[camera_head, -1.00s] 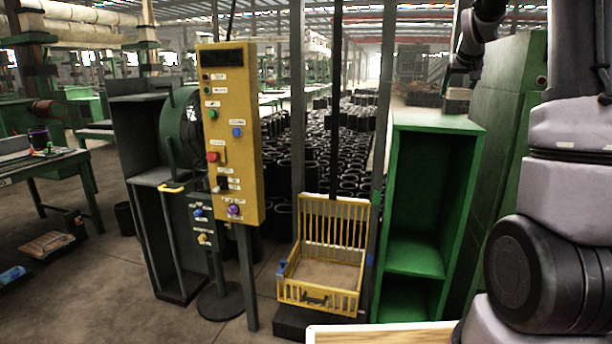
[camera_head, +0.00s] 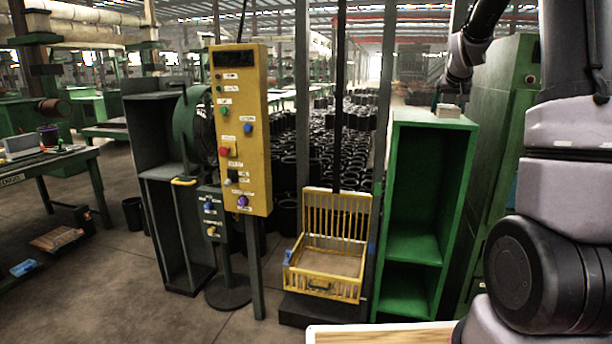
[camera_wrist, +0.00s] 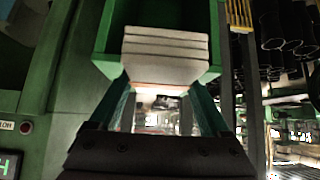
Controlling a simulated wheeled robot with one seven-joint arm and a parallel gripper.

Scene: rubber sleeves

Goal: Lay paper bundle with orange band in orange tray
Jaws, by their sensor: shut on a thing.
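My gripper (camera_wrist: 160,105) is shut on a stack of pale paper (camera_wrist: 165,50) in the wrist view. A thin orange strip shows along the stack's lower edge, between the fingers. In the head view the stack (camera_head: 448,110) is a small pale block at the top of the green cabinet (camera_head: 400,180), below my arm. I cannot tell whether it touches the cabinet top. The fingers are too small to make out there. I cannot pick out a tray that is clearly orange.
A yellow slatted basket (camera_head: 325,284) stands beside the cabinet. A yellow control panel (camera_head: 240,130) with buttons stands left of it. A green worktable (camera_head: 50,165) is at the far left. A light wooden surface (camera_head: 380,334) is at the bottom edge.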

